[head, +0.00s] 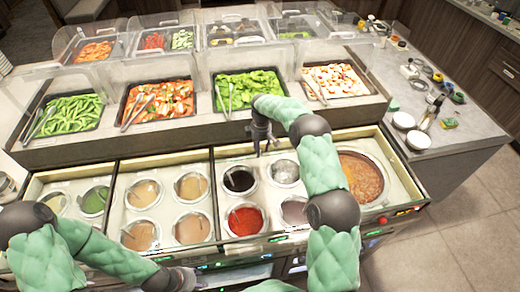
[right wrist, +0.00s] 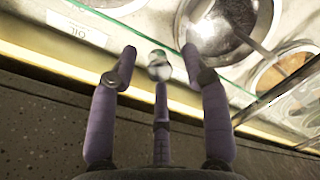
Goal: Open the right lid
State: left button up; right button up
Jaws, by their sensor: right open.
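The counter holds sauce wells in framed sections; clear glass with a green edge (right wrist: 115,8) shows in the right wrist view. I cannot tell which pane is the right lid, or whether it is shut. My right gripper (head: 262,142) is over the back edge of the wells, behind the dark sauce well (head: 239,180). In the right wrist view its fingers (right wrist: 159,55) are spread, with a small shiny round knob (right wrist: 158,66) between the tips; contact is unclear. My left gripper (head: 180,281) is low at the front left, its fingers mostly hidden.
Food trays, such as greens (head: 247,90), stand behind under clear covers. White bowls (head: 418,140) stand on the right side counter.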

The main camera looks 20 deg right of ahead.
notch_tip(320, 180, up, 11)
jog(key=shift+w+d+r, duration=0.2)
jog(key=shift+w+d, duration=0.15)
jog(key=shift+w, duration=0.05)
jog(key=shift+s, duration=0.1)
jog(key=c, duration=0.7)
jog(key=s+n+h+b, duration=0.1)
jog(key=s+d+f+n+h+b, duration=0.1)
jog(key=n+h, duration=0.1)
jog(key=s+d+f+n+t+h+b, duration=0.1)
jog(key=b, duration=0.1)
jog(key=shift+s+d+n+h, duration=0.15)
jog(key=shift+s+n+h, duration=0.1)
jog(key=shift+n+h, duration=0.05)
grip_shut()
jog(key=s+a+f+n+t+y+b, duration=0.1)
jog(key=s+a+f+n+t+b, duration=0.3)
jog(key=a+n, duration=0.45)
jog(key=s+a+f+n+t+y+b, duration=0.15)
jog(key=s+a+n+t+b, duration=0.4)
jog(key=n, duration=0.55)
jog(key=r+b+x, duration=0.1)
jog(key=x, duration=1.1)
jog(key=shift+w+d+m+h+b, duration=0.3)
jog(key=shift+w+m+h+b, duration=0.05)
jog(key=shift+h, duration=0.1)
